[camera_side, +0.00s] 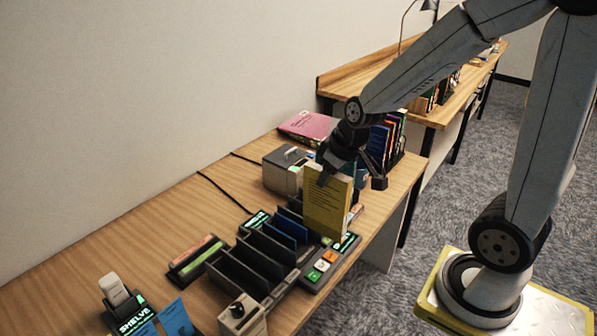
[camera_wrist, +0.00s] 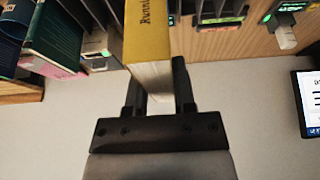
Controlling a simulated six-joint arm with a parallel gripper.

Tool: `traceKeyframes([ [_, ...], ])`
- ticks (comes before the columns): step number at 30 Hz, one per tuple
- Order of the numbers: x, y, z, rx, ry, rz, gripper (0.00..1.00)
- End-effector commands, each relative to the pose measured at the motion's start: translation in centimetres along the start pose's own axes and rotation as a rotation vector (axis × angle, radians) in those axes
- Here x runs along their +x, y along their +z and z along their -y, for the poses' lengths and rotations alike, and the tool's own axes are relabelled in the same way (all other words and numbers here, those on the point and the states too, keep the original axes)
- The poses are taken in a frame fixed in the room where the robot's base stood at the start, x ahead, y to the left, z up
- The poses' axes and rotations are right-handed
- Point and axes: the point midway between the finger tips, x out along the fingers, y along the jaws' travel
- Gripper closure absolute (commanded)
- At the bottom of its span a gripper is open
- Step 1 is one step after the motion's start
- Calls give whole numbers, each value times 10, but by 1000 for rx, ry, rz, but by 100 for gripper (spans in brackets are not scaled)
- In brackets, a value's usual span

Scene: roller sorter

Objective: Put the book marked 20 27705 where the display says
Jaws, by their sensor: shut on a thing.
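A yellow book (camera_side: 327,203) stands upright in my gripper (camera_side: 333,172), held above the far end of the dark slotted sorter (camera_side: 252,275). In the wrist view the yellow book (camera_wrist: 145,40) shows its spine and page edges between the two fingers of my gripper (camera_wrist: 160,88), which are shut on it. Its number cannot be read; only part of a title shows. A blue book (camera_side: 291,228) sits in a sorter slot. A display (camera_side: 133,320) at the front left reads "SHELVE"; its other lines are too small to read.
A panel with coloured buttons (camera_side: 323,265) lies right of the sorter.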

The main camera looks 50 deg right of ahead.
Motion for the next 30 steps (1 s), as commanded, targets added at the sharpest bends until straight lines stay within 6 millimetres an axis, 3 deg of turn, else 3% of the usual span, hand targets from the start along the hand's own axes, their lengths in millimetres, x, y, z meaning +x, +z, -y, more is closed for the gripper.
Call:
traceKeyframes([
  [8,15,-29,-19,2,2,2,100],
  [21,59,-88,-72,4,2,4,100],
  [30,80,-107,-96,1,1,1,100],
])
